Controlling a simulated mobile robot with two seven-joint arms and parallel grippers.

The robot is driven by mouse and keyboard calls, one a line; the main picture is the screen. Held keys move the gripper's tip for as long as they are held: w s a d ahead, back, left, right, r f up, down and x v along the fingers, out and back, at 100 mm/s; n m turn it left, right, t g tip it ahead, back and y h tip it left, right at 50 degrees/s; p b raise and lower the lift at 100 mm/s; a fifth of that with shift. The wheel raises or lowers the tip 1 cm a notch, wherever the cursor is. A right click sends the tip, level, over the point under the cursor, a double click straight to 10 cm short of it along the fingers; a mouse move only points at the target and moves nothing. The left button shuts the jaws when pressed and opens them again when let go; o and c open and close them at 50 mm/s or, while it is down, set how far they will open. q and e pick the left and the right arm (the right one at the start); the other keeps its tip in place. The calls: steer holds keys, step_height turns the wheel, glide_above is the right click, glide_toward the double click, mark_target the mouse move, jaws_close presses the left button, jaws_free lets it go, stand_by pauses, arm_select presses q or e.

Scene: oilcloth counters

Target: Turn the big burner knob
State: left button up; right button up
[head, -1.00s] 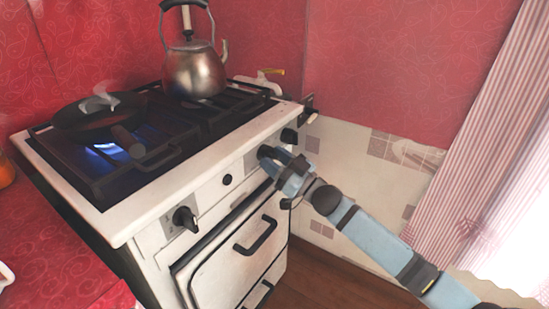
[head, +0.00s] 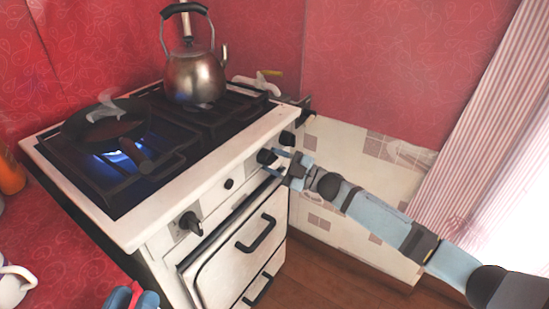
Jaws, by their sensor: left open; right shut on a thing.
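The white stove has a row of black knobs on its front panel (head: 210,205). My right gripper (head: 276,163) reaches in from the right and is shut on a black knob (head: 265,156) in the right half of the panel. The fingers partly hide this knob. Another black knob (head: 288,138) is just beyond it, and one with a pale backplate (head: 189,222) is at the left. My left gripper (head: 131,294) is open at the bottom edge, over the red counter, away from the knobs.
A dark pan (head: 105,125) sits over a blue flame on the left burners. A metal kettle (head: 195,80) stands at the back right, with a faint bluish tint at its base. The oven door handle (head: 256,234) sticks out below. A white mug (head: 12,284) is at bottom left.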

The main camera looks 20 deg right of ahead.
mark_target(274, 161)
arm_select(q)
steer(key=shift+r, duration=0.2)
arm_select(e)
steer(key=shift+n, duration=0.3)
steer(key=o, duration=0.9)
steer(key=shift+d, duration=0.1)
steer(key=p+v, duration=0.1)
steer(key=v, duration=0.4)
steer(key=shift+s+d, duration=0.2)
arm_select(q)
steer(key=shift+g+y, duration=0.8)
steer(key=shift+y, duration=0.1)
steer(key=f, duration=0.2)
steer(key=a+f+p, duration=0.1)
steer(key=f, duration=0.1)
steer(key=shift+w+a, duration=0.15)
steer(key=shift+w, duration=0.05)
arm_select(e)
steer(key=v, duration=0.8)
steer(key=shift+d+f, duration=0.1)
arm_select(q)
steer(key=shift+r, duration=0.1)
